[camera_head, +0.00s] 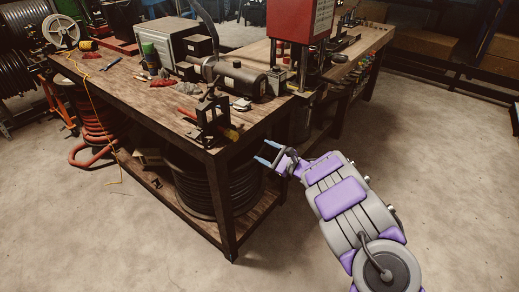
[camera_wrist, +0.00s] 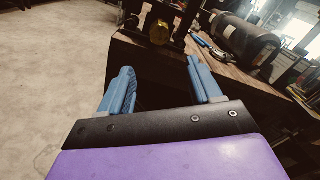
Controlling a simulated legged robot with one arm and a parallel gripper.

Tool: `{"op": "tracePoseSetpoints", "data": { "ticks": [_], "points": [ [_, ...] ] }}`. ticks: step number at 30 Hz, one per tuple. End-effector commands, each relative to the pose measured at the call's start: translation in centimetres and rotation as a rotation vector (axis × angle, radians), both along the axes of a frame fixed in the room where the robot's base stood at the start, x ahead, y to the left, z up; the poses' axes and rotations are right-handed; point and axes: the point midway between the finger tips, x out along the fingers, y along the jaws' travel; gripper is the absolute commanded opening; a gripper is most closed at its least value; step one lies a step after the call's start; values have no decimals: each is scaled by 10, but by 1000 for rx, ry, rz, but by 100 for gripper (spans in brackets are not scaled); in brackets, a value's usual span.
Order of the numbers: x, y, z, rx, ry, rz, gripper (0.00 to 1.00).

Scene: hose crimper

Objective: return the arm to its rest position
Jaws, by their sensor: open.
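My gripper (camera_head: 268,154) is open and empty in the head view, at the end of my purple and grey arm. It sits in front of the workbench (camera_head: 165,110), just right of the bench's near corner. In the wrist view, the two blue fingers of my gripper (camera_wrist: 160,85) stand wide apart with nothing between them. The dark edge of the bench (camera_wrist: 150,58) lies beyond the fingers.
A black clamp-like stand (camera_head: 212,118) is at the bench corner, near my gripper. A dark cylinder (camera_head: 240,80) and a red machine (camera_head: 300,20) stand on the bench. A coiled hose (camera_head: 205,185) lies on the lower shelf. Open floor (camera_head: 450,170) is to the right.

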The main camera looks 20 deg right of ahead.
Motion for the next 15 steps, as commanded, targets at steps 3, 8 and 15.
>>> {"op": "tracePoseSetpoints", "data": {
  "ticks": [3,8,15],
  "points": [
    [-1,-1,0,0,0,0,64],
    [-1,0,0,0,0,0,64],
    [1,-3,1,1,12,-12,64]
  ]
}}
